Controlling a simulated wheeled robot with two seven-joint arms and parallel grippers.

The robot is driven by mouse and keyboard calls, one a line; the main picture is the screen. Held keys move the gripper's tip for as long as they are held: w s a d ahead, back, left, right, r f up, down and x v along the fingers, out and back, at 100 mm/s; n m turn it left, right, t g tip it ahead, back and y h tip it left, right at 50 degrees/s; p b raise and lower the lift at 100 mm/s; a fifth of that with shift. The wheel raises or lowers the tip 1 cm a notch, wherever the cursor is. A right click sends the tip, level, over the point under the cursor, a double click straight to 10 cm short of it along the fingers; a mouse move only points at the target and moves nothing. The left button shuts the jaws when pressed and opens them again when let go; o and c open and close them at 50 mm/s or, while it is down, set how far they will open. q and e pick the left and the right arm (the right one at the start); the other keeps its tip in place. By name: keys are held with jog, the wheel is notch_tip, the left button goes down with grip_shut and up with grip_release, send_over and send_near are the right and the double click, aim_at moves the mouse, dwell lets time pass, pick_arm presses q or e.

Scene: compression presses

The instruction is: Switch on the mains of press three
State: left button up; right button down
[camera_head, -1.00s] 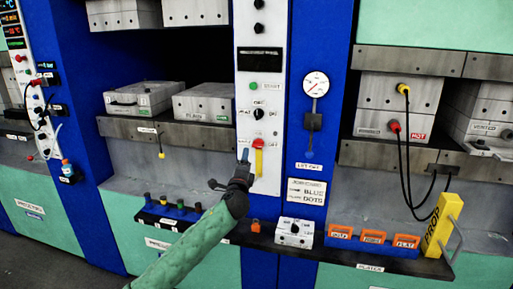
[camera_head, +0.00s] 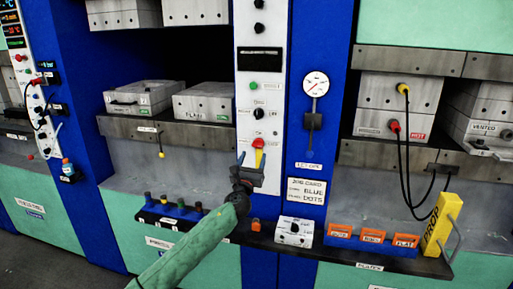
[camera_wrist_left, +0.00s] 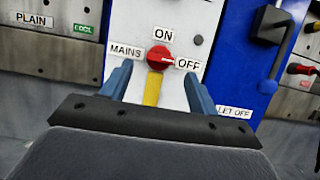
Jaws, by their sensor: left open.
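The mains switch is a red round knob (camera_head: 258,143) on the white panel of the middle column, with a yellow strip below it. In the left wrist view the red knob (camera_wrist_left: 158,57) sits between the labels MAINS, ON and OFF. Its white mark points right, toward OFF. My left gripper (camera_head: 251,160) is open just below the knob in the head view. In the wrist view its two blue fingers stand apart, either side of the yellow strip (camera_wrist_left: 152,91), below the knob. Whether they touch anything cannot be told. My right gripper is not in view.
Above the knob are a black dial (camera_head: 258,114) and a green START button (camera_head: 253,86). To the right are a gauge (camera_head: 316,84) and a black LET OFF lever (camera_head: 312,121). Below, a dark shelf holds a white box (camera_head: 294,231), orange blocks (camera_head: 373,236) and a yellow PROP (camera_head: 440,225).

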aim_at(257, 146)
pick_arm(q)
jog(key=shift+p+x, duration=0.6)
jog(key=shift+x, duration=2.2)
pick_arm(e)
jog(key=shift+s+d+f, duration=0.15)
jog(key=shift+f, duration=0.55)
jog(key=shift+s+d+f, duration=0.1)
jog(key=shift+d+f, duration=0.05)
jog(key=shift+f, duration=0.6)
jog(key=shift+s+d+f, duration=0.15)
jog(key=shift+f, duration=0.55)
pick_arm(q)
jog(key=c, duration=1)
